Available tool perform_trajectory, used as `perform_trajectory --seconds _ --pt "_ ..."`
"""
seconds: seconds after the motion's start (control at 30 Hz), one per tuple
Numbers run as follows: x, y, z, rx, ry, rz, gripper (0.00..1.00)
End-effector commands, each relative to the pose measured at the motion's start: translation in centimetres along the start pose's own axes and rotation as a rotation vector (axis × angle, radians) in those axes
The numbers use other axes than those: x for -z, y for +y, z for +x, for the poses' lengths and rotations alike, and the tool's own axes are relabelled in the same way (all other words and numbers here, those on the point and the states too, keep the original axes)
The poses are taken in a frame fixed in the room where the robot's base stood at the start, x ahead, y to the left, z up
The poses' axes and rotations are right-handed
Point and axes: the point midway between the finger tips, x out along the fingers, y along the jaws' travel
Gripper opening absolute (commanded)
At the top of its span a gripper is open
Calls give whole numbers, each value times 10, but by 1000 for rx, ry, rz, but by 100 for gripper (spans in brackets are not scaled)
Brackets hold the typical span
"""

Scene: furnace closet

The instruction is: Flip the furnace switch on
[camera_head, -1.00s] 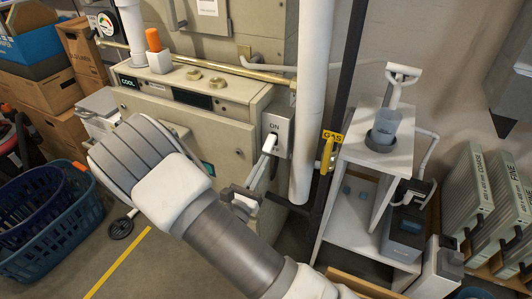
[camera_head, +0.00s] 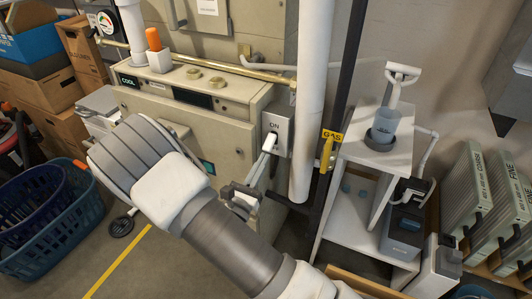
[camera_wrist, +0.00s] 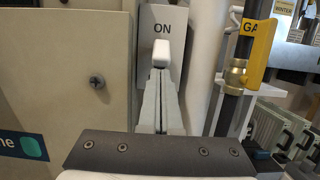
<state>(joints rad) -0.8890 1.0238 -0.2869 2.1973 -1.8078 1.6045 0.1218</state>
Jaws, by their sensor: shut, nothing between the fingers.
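The furnace switch is a grey plate (camera_head: 283,112) marked ON, on the right side of the beige furnace (camera_head: 200,125). Its white lever (camera_wrist: 161,52) stands just below the ON label in the wrist view. My gripper (camera_head: 267,152) is shut and empty, its fingers pointing up at the plate. In the wrist view the closed fingertips (camera_wrist: 160,72) are right under the lever and overlap its lower end. I cannot tell whether they touch it. The lower part of the plate is hidden behind the fingers.
A white vertical pipe (camera_head: 312,90) and a dark gas pipe with a yellow GAS handle (camera_head: 327,152) stand close to the right of the switch. A white shelf (camera_head: 362,157) is farther right. Blue baskets (camera_head: 45,240) are on the floor at left.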

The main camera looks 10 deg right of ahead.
Motion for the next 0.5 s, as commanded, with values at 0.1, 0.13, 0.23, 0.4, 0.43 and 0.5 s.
perform_trajectory --seconds 0.1,0.13,0.23,0.4,0.43,0.5 --pt "-2 1 -8 -3 3 -1 0" --pt "-2 1 -10 -3 3 -1 0" --pt "-4 1 -21 -4 5 -2 0" --pt "-8 0 -38 -4 5 -2 0" --pt "-9 0 -41 -4 5 -2 0" --pt "-11 0 -48 -4 6 -3 0"
